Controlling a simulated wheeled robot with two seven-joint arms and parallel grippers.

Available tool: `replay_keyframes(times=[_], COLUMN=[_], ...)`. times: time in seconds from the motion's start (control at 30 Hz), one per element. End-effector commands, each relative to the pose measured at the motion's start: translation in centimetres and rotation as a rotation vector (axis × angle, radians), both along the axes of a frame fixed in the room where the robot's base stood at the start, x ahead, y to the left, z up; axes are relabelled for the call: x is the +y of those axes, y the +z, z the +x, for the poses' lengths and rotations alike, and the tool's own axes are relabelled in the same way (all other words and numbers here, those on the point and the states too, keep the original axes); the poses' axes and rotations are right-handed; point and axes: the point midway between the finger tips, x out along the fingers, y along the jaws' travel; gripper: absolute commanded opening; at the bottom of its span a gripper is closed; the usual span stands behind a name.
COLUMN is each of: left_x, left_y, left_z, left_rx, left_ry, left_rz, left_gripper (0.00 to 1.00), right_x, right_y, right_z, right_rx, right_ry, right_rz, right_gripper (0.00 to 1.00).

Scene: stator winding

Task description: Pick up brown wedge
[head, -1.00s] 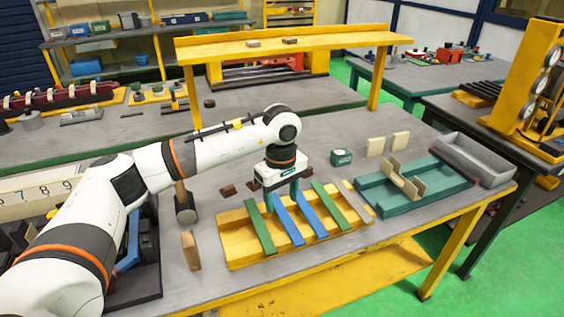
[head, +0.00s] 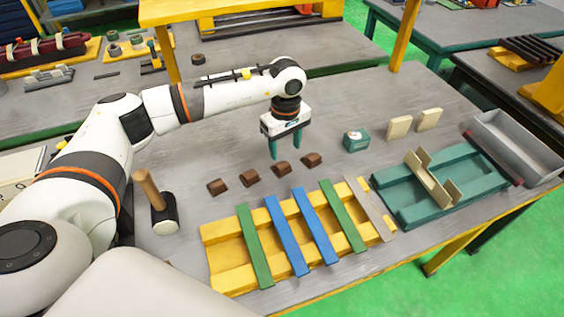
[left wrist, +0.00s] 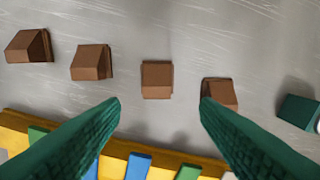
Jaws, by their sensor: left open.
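A row of several small brown wedges lies on the grey table behind the yellow frame: one at the left (head: 217,187), then two in the middle (head: 250,177) (head: 281,169), and one at the right (head: 312,159). My left gripper (head: 286,152) is open and empty, above and just behind the row. In the left wrist view, one brown wedge (left wrist: 156,79) shows in the gap between the open fingertips (left wrist: 159,102), slightly beyond them. Another wedge (left wrist: 220,92) is partly covered by the right finger. Two more wedges (left wrist: 91,62) (left wrist: 28,46) lie to the left. My right gripper is not in view.
The yellow frame (head: 218,230) with green, blue and grey strips lies in front of the wedges. A hammer (head: 158,205) stands to the left. A small teal box (head: 356,140), two pale blocks (head: 399,127), a teal fixture (head: 400,207) and a grey tray (head: 545,165) are to the right.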

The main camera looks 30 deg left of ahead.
Motion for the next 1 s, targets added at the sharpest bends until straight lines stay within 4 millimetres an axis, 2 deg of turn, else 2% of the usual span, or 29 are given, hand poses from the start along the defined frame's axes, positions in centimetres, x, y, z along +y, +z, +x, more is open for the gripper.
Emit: replay_keyframes(times=[0.1, 0.27, 0.43, 0.6, 0.87, 1.0], left_x=[0.0, 0.0, 0.0, 0.0, 0.0, 0.0], left_y=[-1.3, -2.3, -4.7, -6.7, -7.0, -7.0], left_z=[0.0, -0.2, -0.8, -0.6, -0.6, -0.6], left_rx=[0.001, 0.002, 0.004, 0.0, -0.002, -0.002], left_ry=[0.001, 0.001, 0.001, 0.001, 0.001, 0.001], left_rz=[0.0, 0.0, 0.001, 0.0, -0.001, -0.001], left_gripper=[0.56, 0.56, 0.56, 0.56, 0.56, 0.33], right_x=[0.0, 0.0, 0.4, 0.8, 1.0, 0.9], right_y=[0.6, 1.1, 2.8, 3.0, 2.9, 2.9], right_z=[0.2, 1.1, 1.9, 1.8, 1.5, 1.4], right_rx=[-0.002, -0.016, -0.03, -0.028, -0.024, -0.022], right_ry=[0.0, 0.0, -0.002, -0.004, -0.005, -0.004], right_rz=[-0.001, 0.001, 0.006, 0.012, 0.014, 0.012], right_gripper=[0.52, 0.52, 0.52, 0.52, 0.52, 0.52])
